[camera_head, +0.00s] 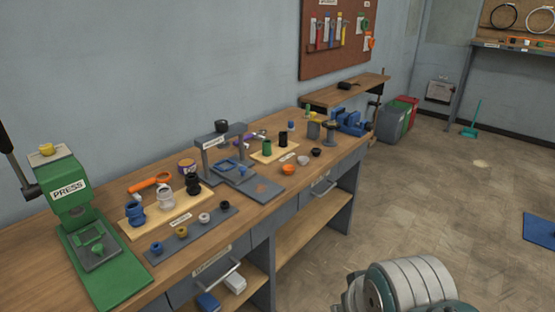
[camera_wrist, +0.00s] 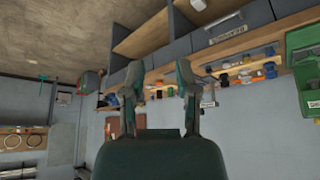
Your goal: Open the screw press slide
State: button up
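A grey bridge-shaped press (camera_head: 205,142) with a black knob (camera_head: 222,126) on top stands mid-bench in the head view. A blue piece (camera_head: 226,165) sits in its base, and a grey plate (camera_head: 262,188) lies in front. A green press (camera_head: 68,190) labelled PRESS stands at the left end, with a grey plate (camera_head: 108,254) on its base. I cannot read which one is the screw press. My gripper (camera_wrist: 158,82) shows in the wrist view, fingers spread and nothing between them, apart from the bench. It is not visible in the head view.
The wooden bench (camera_head: 50,245) runs along the wall. A blue vise (camera_head: 350,120) is at the far end. Drawers (camera_head: 320,185) face the open floor (camera_head: 430,190) on the right.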

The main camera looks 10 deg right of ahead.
aim_at(237, 173)
jog(key=i+l+u, duration=0.1)
jog(key=i, duration=0.5)
jog(key=i+l, duration=0.1)
jog(key=i, duration=0.55)
jog(key=i+l+u, duration=0.15)
jog(key=i, duration=0.45)
